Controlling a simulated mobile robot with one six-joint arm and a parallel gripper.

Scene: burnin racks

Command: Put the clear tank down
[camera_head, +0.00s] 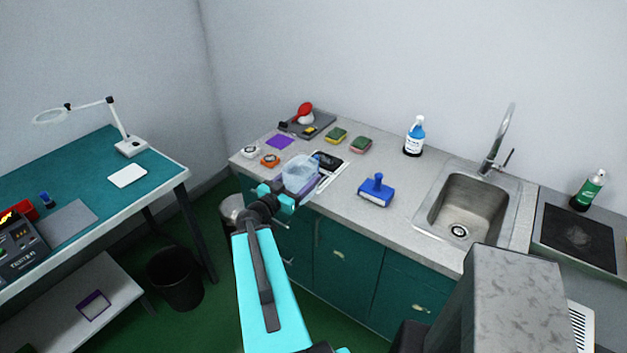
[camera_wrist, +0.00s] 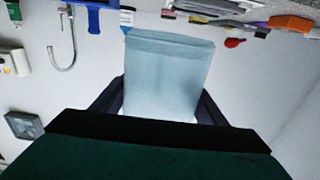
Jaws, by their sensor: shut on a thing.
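The clear tank (camera_head: 299,172) is a pale, see-through box. My gripper (camera_head: 288,193) is shut on it at the front left part of the grey counter (camera_head: 340,205). In the wrist view the tank (camera_wrist: 168,75) stands between the two dark fingers of my gripper (camera_wrist: 163,105). In the head view the tank overlaps the counter top; I cannot tell whether it touches the surface. My gripper hides part of its near side.
Close around the tank are a dark device (camera_head: 328,161), an orange item (camera_head: 270,160) and a purple pad (camera_head: 280,142). A blue-handled tool (camera_head: 376,190) lies to the right, before the sink (camera_head: 462,212). Bare counter lies between tool and sink.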

